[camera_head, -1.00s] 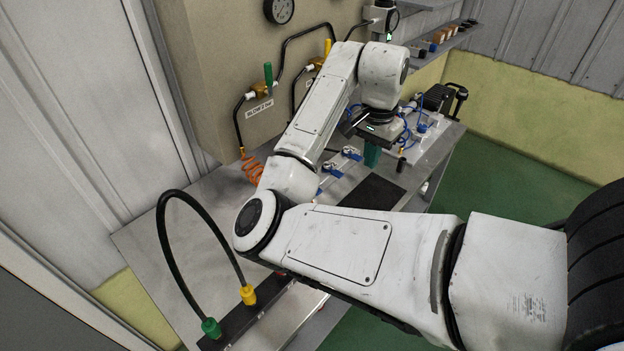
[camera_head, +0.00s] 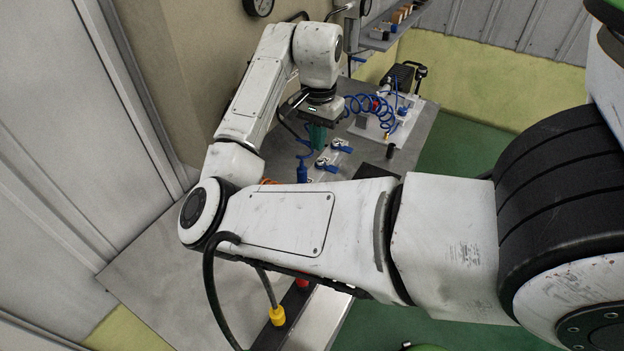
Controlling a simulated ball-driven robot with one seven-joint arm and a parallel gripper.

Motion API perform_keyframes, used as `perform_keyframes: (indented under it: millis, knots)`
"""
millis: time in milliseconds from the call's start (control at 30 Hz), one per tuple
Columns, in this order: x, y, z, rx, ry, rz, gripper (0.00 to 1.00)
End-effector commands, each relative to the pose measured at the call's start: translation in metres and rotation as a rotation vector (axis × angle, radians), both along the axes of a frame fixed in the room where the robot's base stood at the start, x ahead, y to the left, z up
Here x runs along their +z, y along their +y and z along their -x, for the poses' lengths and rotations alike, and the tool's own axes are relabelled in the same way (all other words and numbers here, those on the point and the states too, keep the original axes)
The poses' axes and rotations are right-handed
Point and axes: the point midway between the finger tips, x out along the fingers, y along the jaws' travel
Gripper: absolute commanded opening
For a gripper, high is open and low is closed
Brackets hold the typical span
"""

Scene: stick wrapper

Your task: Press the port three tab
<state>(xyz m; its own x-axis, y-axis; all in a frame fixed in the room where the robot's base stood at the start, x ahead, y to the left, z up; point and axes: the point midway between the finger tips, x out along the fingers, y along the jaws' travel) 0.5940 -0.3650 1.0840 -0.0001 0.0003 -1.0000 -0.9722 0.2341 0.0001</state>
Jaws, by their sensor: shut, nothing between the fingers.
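My gripper (camera_head: 317,138) points down over the metal bench (camera_head: 150,266), its green fingers shut and empty. Small blue-and-white fittings (camera_head: 326,164) sit on the bench just below and right of it, another (camera_head: 341,146) a little farther right. I cannot tell whether the fingers touch anything. A dark bar (camera_head: 296,300) at the near end of the bench carries a yellow connector (camera_head: 277,316) and a red one (camera_head: 302,283). No port number is legible, so I cannot tell which part is the port three tab. My arm hides part of the bench.
A white plate (camera_head: 405,122) with a coiled blue hose (camera_head: 372,103) stands at the far right of the bench. A blue cylinder (camera_head: 302,171) stands left of the fittings. A beige panel with a gauge (camera_head: 258,6) rises behind. Green floor (camera_head: 480,140) lies open at right.

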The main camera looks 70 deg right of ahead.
Motion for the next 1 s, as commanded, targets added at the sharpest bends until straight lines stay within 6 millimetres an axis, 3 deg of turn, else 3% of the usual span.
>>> perform_keyframes:
  millis: [267, 800, 1000]
  knots:
    - [-0.010, 0.000, 0.001, 0.000, 0.003, 0.000, 0.00]
    - [-0.104, 0.001, 0.000, 0.003, 0.002, -0.003, 0.00]
    - [-0.129, 0.001, 0.000, 0.002, 0.001, -0.001, 0.00]
